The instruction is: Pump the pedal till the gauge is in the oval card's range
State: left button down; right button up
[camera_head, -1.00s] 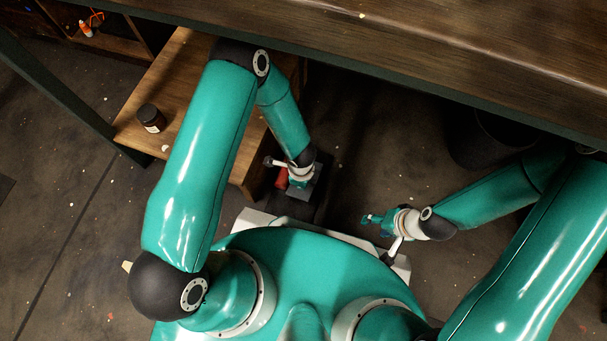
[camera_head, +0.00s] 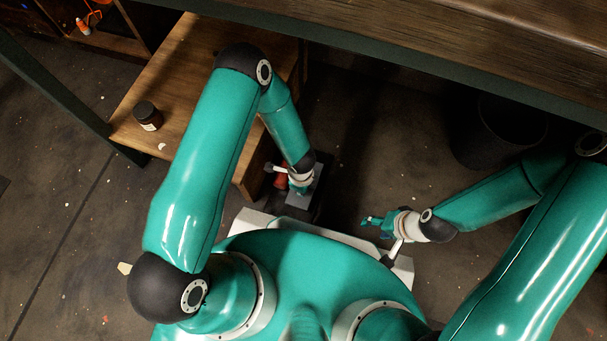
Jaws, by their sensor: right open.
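A small grey pedal plate (camera_head: 297,200) on a dark base (camera_head: 318,187) is on the floor, beside the low wooden bench. A red part (camera_head: 280,179) shows at its left. My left gripper (camera_head: 299,188) points down at the plate, seen from above. Its wrist hides the fingertips, so I cannot tell its jaws or whether it touches the plate. My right gripper (camera_head: 369,221) is open and empty above the front edge of my base, right of the pedal. No gauge and no oval card can be made out in this view.
The wooden bench (camera_head: 185,75) bears a dark jar (camera_head: 147,115). A large wooden tabletop (camera_head: 430,40) spans the top right, with a dark bin (camera_head: 495,130) below it. A shelf with an orange item (camera_head: 84,25) is at top left. Floor between pedal and bin is clear.

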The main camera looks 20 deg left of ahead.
pick_arm(q)
jog(key=shift+w, duration=0.3)
jog(key=shift+r, duration=0.2)
jog(key=shift+s+r+p, duration=0.15)
jog(key=shift+r+p, duration=1.2)
jog(key=shift+r, duration=0.75)
jog(key=shift+f, duration=0.15)
notch_tip(320, 180, down, 2)
jog(key=b, duration=0.2)
jog(key=shift+f+b, duration=0.15)
jog(key=shift+b, duration=0.2)
jog(key=shift+f, duration=1.15)
jog(key=shift+r, duration=0.1)
